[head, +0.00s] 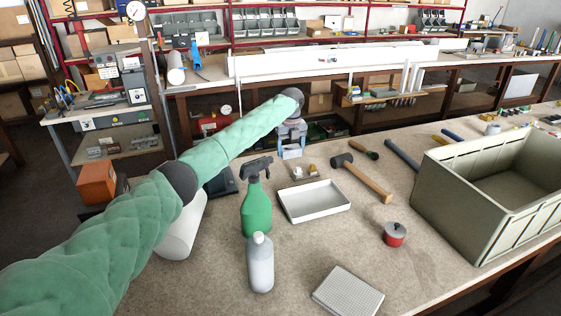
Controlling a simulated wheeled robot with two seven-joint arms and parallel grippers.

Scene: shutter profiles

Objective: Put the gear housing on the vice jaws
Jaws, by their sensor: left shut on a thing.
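My left arm, in a green quilted sleeve, reaches from the lower left to the far edge of the table. My left gripper (291,128) points down there, small and partly hidden below its dark wrist. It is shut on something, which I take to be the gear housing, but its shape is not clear. A light blue-grey part (291,153) shows directly below the gripper, probably of the vice. I cannot tell the jaws from the held part, or whether they touch. My right gripper is not in view.
A green spray bottle (256,208), a grey bottle (260,265) and a white tray (315,201) stand near my arm. A hammer (365,180), a red pot (395,235), a perforated block (348,292) and a large crate (432,200) are to the right.

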